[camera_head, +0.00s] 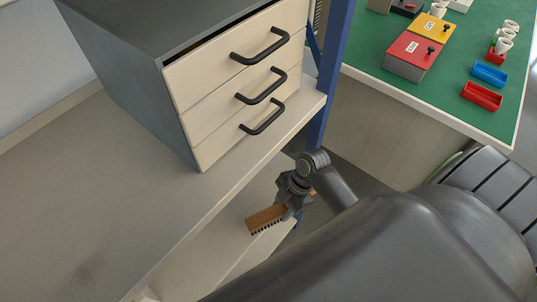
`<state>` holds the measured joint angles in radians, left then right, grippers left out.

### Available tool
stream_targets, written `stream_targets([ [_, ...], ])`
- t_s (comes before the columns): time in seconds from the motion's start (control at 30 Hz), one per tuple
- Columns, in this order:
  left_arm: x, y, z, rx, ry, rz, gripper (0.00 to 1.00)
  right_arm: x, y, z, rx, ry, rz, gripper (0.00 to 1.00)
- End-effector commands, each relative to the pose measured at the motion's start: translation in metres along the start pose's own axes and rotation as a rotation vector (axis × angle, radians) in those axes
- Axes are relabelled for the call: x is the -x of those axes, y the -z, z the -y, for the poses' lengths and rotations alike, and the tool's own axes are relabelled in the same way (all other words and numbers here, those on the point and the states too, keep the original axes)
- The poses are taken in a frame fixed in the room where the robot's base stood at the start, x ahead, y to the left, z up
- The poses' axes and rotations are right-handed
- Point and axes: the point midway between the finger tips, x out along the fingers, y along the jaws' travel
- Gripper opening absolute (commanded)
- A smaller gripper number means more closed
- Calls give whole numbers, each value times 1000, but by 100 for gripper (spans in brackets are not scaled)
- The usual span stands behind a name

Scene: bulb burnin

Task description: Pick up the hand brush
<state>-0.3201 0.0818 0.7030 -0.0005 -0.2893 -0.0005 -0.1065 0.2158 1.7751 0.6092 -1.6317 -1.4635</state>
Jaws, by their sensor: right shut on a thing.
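The hand brush (264,218) is a brown wooden block with a row of dark bristles along its lower edge. It is in the middle of the head view, in front of a pale lower surface of the shelf unit. My right gripper (290,205) is shut on the hand brush near its right end. The fingers partly hide the brush there, and a small brown part shows past them. I cannot tell whether the brush touches the surface behind it. My left gripper is not in view.
A grey cabinet (135,80) with pale drawers and black handles stands on the pale shelf (75,200). A blue post (328,85) rises beside it. The green table (440,92) at the upper right holds red and yellow boxes, white cups and small trays.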

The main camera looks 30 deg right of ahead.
Motion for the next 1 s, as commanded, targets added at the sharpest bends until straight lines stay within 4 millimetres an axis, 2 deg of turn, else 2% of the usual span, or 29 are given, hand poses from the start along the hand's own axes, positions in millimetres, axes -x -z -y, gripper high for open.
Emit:
stream_targets([
  [0.03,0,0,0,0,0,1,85,2,-5,12,0,1,2,8],
  [0.2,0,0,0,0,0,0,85,7,-17,44,0,2,2,8],
  [0.4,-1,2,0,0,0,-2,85,11,-28,72,1,1,1,8],
  [0.67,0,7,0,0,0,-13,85,14,-34,89,1,0,0,8],
  [1.0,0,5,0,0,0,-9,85,15,-35,91,1,-1,-1,8],
])
